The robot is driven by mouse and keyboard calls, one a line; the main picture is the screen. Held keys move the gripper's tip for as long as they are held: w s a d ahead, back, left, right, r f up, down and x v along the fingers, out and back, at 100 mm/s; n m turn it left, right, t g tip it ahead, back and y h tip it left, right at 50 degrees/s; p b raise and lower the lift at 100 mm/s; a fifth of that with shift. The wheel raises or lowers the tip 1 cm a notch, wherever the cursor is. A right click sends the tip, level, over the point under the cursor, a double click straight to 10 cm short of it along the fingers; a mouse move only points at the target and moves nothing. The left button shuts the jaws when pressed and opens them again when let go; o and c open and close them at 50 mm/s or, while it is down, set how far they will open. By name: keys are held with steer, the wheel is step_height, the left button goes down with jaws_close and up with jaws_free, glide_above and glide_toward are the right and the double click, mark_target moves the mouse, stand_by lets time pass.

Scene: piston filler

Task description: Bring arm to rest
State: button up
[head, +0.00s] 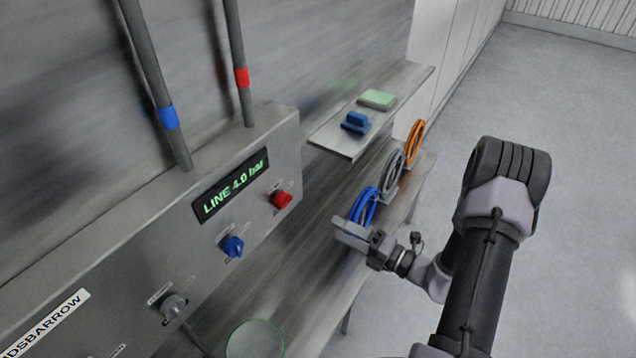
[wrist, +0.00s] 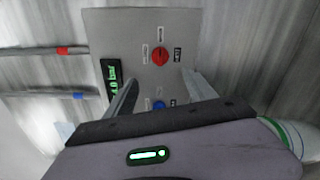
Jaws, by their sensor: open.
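My gripper (head: 351,231) is at the end of my arm in the head view, over the bench beside the coiled blue hose. Its jaws are open with nothing between them. In the wrist view the two fingers of my gripper (wrist: 160,95) stand apart, pointing toward the machine's control panel (wrist: 140,30). My gripper is apart from the panel, to its right in the head view. My arm reaches in from the lower right and is bent at the elbow.
The panel carries a red knob (head: 282,200), a blue knob (head: 233,246) and a grey knob (head: 174,306); its display (head: 231,190) reads "LINE 4.0 bar". Blue (head: 361,207), grey (head: 391,172) and orange (head: 414,142) hoses stand on the bench under a shelf (head: 345,142). Floor at right is clear.

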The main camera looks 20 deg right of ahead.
steer(key=s+a+r+n+g+b, duration=0.1)
steer(key=s+a+n+g+b, duration=0.55)
steer(key=n, duration=0.45)
steer(key=s+a+r+n+g+b, duration=0.1)
steer(key=s+a+n+g+b, duration=0.35)
steer(key=a+n+g, duration=0.45)
steer(key=s+d+f+n+t+h+b, duration=0.1)
steer(key=s+n+t+h+b, duration=0.5)
steer(key=n, duration=1.3)
steer(key=s+f+h+b, duration=0.1)
steer(key=s+h+b, duration=0.1)
steer(key=b, duration=0.2)
steer(key=shift+s+d+n+t+h, duration=0.2)
steer(key=shift+s+n+t+h, duration=0.1)
steer(key=shift+n+t, duration=0.1)
